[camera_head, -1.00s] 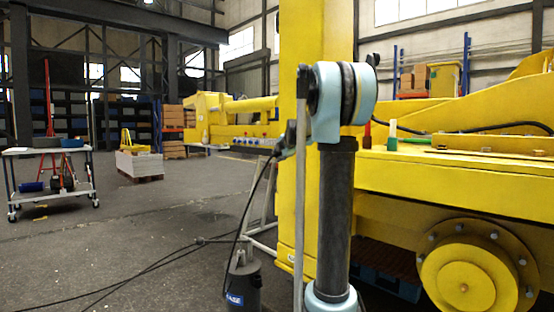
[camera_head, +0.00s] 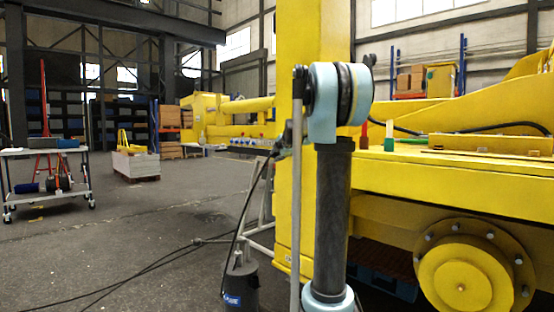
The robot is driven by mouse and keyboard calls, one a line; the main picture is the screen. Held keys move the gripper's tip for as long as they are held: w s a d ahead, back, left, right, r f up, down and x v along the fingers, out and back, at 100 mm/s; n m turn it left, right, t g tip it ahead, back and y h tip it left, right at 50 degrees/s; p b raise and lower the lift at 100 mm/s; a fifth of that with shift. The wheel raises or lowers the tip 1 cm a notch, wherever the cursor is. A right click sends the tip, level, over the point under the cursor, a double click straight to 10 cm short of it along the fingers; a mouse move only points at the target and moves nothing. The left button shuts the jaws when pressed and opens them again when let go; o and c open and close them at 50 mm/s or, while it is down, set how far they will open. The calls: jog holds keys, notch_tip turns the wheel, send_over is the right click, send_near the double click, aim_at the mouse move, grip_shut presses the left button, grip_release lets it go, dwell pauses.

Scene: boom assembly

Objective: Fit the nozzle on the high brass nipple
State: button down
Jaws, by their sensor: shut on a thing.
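My gripper (camera_head: 284,144) shows only as a small grey shape left of my arm's elbow, mostly hidden behind my arm. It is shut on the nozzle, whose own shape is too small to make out. A black hose (camera_head: 247,193) hangs from there to a dark drum (camera_head: 240,288) on the floor. The high brass nipple cannot be made out. A tall yellow boom part (camera_head: 314,32) stands behind my arm. Whether the nozzle touches anything cannot be told.
The yellow machine (camera_head: 450,185) with its round hub (camera_head: 462,284) fills the right side. A green-and-white item (camera_head: 389,142) stands on its top. Black cables (camera_head: 150,268) lie on the floor. A white cart (camera_head: 45,180) stands far left, with open floor between.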

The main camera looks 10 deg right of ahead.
jog(key=shift+w+d, duration=0.85)
jog(key=shift+d, duration=0.3)
dwell(1.8)
jog(key=c, duration=1.2)
grip_release()
jog(key=v, duration=1.2)
jog(key=s+a+f+m+g, duration=0.25)
jog(key=s+f+m, duration=0.25)
jog(key=s+f, duration=0.5)
jog(key=s+a+f+m+g, duration=0.2)
jog(key=s+a+f+m, duration=0.2)
jog(key=s+f, duration=0.65)
jog(key=s+f+m+g, duration=0.1)
jog(key=s+f+m, duration=0.3)
jog(key=s+f, duration=0.3)
jog(key=s+d+f+m+g+h, duration=0.1)
jog(key=s+f+m, duration=0.4)
jog(key=s, duration=0.6)
jog(key=s+d+f+m+g+h, duration=0.1)
jog(key=s+f+m+g, duration=0.2)
jog(key=s+f, duration=0.6)
jog(key=shift+s+d+m+g, duration=0.1)
jog(key=shift+m+g, duration=0.15)
jog(key=shift+m, duration=0.45)
